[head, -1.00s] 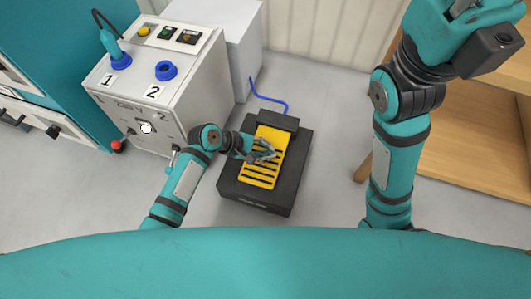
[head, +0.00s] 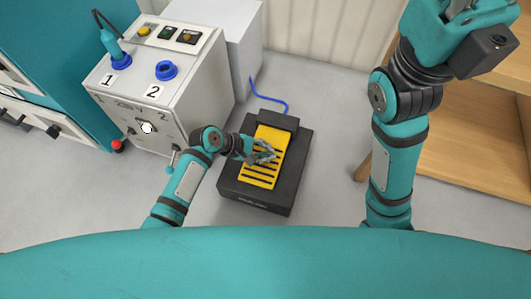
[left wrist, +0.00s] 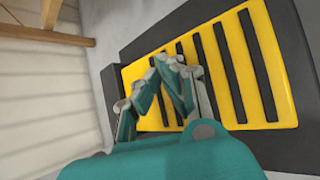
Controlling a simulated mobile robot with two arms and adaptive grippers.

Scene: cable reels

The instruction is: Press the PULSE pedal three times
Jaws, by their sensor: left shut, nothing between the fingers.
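The pedal (head: 262,175) has a yellow plate with black ribs in a dark housing on the floor. A blue cable runs from its back. In the left wrist view the yellow plate (left wrist: 262,60) fills much of the right side. My left gripper (head: 270,156) is shut and empty, over the upper middle of the plate. Its fingers (left wrist: 172,72) show in front of the ribs in the left wrist view; I cannot tell whether they touch the plate. My right arm (head: 400,150) rises at the right, and its fingertips are out of the frame.
A white control box (head: 165,85) with sockets marked 1 and 2 stands left of the pedal. A teal cabinet (head: 60,60) is at the far left. A wooden table (head: 470,130) stands at the right. Grey floor is clear around the pedal.

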